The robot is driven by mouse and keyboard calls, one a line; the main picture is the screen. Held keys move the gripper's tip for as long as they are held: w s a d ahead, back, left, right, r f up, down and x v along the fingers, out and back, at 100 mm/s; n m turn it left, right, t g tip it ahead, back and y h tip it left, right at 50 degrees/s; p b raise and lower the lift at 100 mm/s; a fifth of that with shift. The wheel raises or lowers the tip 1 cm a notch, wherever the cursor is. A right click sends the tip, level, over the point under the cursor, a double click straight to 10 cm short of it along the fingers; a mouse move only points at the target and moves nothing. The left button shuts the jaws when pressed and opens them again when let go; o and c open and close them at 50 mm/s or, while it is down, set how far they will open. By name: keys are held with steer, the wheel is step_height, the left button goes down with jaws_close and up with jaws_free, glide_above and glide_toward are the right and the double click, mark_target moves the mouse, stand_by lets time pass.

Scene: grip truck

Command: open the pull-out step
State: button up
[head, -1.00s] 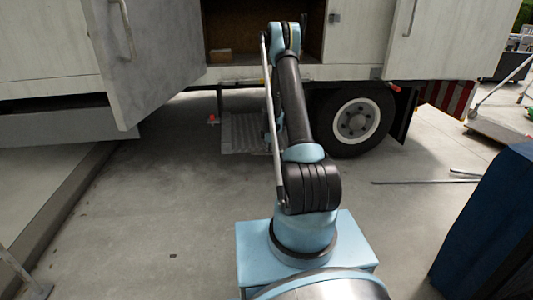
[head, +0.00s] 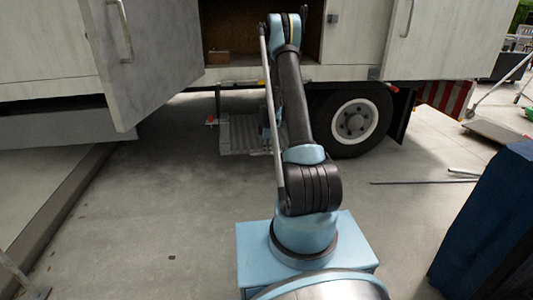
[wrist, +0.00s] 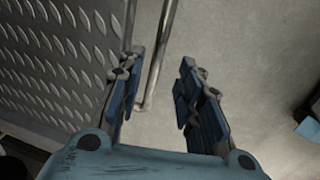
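The pull-out step (head: 239,134) is a grey tread-plate panel low under the truck, left of the wheel. In the wrist view its diamond-pattern surface (wrist: 60,50) fills the left side. A thin metal bar (wrist: 160,55) runs beside the plate's edge and lies between the fingertips. My gripper (wrist: 158,85) is open, with its two blue fingers apart on either side of the bar; contact with the bar cannot be told. In the head view my gripper is mostly hidden behind my arm, at the step's right side.
An open cabinet door (head: 145,60) hangs at upper left. The truck wheel (head: 353,121) stands right of the step. A dark blue object (head: 490,225) is at lower right, and a thin rod (head: 425,183) lies on the floor. Concrete floor in front of the step is clear.

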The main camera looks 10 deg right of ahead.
step_height(320, 180, up, 8)
steer(key=s, duration=0.1)
steer(key=shift+s+r, duration=0.15)
steer(key=shift+s, duration=0.2)
steer(key=s+r+m, duration=0.8)
steer(key=s+r, duration=1.3)
steer(key=s, duration=0.4)
steer(key=s+f+m, duration=0.2)
steer(key=s+m, duration=0.3)
steer(key=s, duration=0.9)
steer(key=s+f+m, duration=0.2)
steer(key=s+m, duration=0.2)
steer(key=s, duration=1)
steer(key=shift+s+f+m, duration=0.2)
steer(key=shift+s+m, duration=0.15)
steer(key=shift+m, duration=0.05)
